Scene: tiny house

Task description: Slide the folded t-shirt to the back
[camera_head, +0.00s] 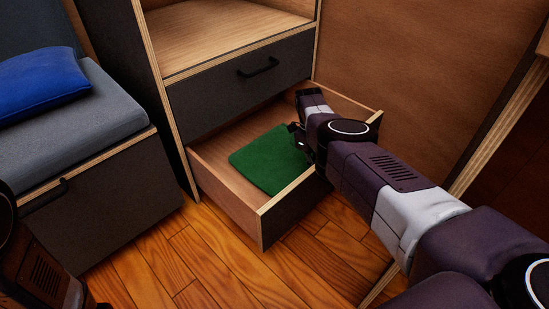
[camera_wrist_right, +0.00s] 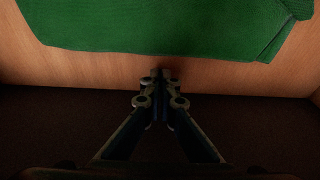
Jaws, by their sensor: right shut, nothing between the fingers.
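The folded green t-shirt (camera_head: 268,160) lies flat in the open lower drawer (camera_head: 225,197), toward its left part in the head view. It also fills the top of the right wrist view (camera_wrist_right: 165,25). My right gripper (camera_head: 301,137) reaches over the drawer at the shirt's right edge. In the right wrist view its fingers (camera_wrist_right: 160,76) are together and empty, just below the shirt's near edge, over a bare wooden strip. I cannot tell whether they touch the shirt. My left arm shows only at the lower left corner; its gripper is not visible.
A closed dark drawer (camera_head: 235,90) with a black handle is above the open one. A cushioned bench (camera_head: 100,215) with a blue pillow (camera_head: 40,82) stands at left. My right arm covers the drawer's right part. Wooden floor (camera_head: 215,265) in front is clear.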

